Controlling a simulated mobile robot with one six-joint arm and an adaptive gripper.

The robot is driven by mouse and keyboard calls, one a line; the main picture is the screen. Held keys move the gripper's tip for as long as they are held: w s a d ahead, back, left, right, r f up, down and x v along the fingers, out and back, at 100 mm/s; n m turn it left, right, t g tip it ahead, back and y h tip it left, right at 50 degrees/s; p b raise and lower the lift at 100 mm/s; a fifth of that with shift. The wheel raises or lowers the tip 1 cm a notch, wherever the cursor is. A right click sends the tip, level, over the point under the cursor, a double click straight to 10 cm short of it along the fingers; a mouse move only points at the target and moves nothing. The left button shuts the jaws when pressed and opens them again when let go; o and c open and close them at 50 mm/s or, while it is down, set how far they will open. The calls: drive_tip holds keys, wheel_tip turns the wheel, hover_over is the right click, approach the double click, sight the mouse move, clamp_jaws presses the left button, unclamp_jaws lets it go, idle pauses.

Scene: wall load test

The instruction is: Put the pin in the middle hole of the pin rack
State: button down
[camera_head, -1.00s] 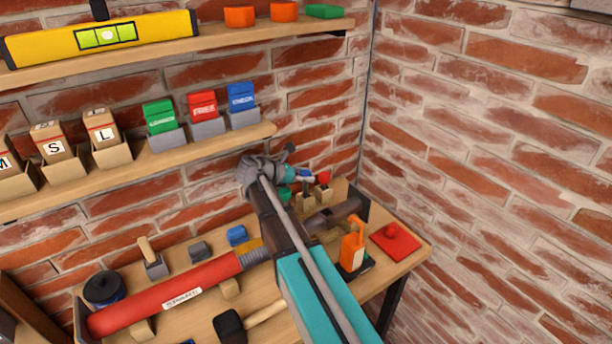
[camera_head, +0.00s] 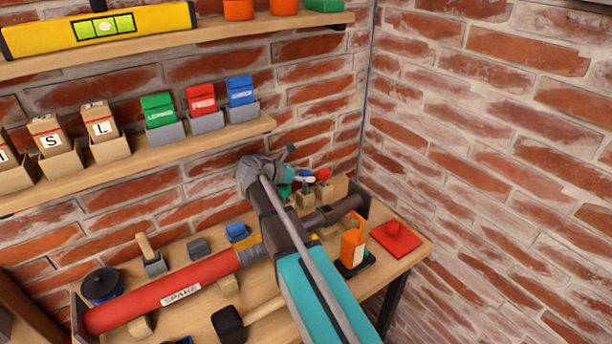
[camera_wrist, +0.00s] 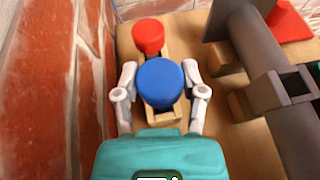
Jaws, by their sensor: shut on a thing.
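My gripper (camera_wrist: 159,72) is shut on a pin with a round blue head (camera_wrist: 162,84), one finger on each side. In the head view my gripper (camera_head: 303,180) is small and partly hidden by my arm, and a bit of the blue head (camera_head: 304,173) shows. The wooden pin rack (camera_wrist: 164,117) lies below and around the blue head. A red-headed pin (camera_wrist: 148,37) stands in the rack just beyond; it also shows in the head view (camera_head: 323,174). A green piece (camera_head: 286,190) shows at the rack's left end. The middle hole and the blue pin's lower end are hidden.
A brick wall (camera_wrist: 42,95) is close on the left in the wrist view. A dark pipe (camera_wrist: 262,65) on wooden supports lies to the right. On the bench are an orange tool (camera_head: 353,242), a red plate (camera_head: 396,239) and a red cylinder (camera_head: 150,298).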

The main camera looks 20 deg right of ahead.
drive_tip(key=shift+f, duration=0.1)
drive_tip(key=shift+c, duration=0.4)
unclamp_jaws()
drive_tip(key=shift+o, duration=0.4)
drive_tip(key=shift+r+p, duration=0.35)
drive_tip(key=shift+p, duration=0.1)
drive_tip(key=shift+r+p, duration=3.6)
drive_tip(key=shift+r, duration=0.05)
